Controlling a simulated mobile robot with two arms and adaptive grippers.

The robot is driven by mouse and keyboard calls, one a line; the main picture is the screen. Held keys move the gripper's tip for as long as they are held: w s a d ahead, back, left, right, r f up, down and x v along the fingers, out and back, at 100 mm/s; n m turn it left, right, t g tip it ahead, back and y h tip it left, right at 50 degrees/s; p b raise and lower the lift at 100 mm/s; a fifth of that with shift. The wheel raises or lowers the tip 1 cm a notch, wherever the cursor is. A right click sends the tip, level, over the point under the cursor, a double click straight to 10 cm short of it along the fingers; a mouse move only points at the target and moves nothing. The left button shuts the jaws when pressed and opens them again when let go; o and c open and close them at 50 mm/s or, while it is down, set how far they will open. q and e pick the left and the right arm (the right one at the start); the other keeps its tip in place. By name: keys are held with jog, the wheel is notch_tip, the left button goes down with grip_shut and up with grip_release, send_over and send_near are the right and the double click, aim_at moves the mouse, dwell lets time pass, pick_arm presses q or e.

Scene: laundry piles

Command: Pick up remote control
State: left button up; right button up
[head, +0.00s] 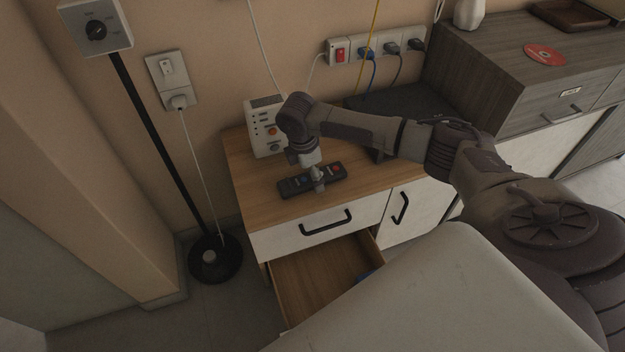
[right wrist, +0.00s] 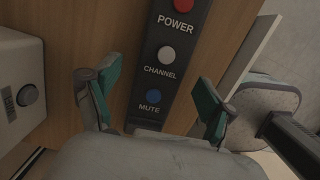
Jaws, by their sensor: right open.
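The remote control (head: 298,184) is a long dark bar lying on the wooden top of a small cabinet (head: 240,167) in the head view. It has a red, a grey and a blue button, and the right wrist view shows it (right wrist: 173,75) with the labels POWER, CHANNEL and MUTE. My right gripper (head: 318,178) is right over the remote, pointing down. In the right wrist view its two green-padded fingers (right wrist: 155,102) are spread apart, one on each side of the remote, with gaps between. My left gripper is not in view.
A white box with buttons (head: 264,127) stands behind the remote; a dark object (head: 400,104) is at the cabinet's back right. Below, a wooden drawer (head: 305,283) is pulled open. A power strip (head: 376,48) and cables are on the wall. A lamp-like pole (head: 150,120) stands left.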

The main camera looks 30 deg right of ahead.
jog(key=shift+f, duration=0.35)
jog(key=shift+c, duration=0.3)
jog(key=c, duration=1.3)
jog(key=shift+r, duration=0.15)
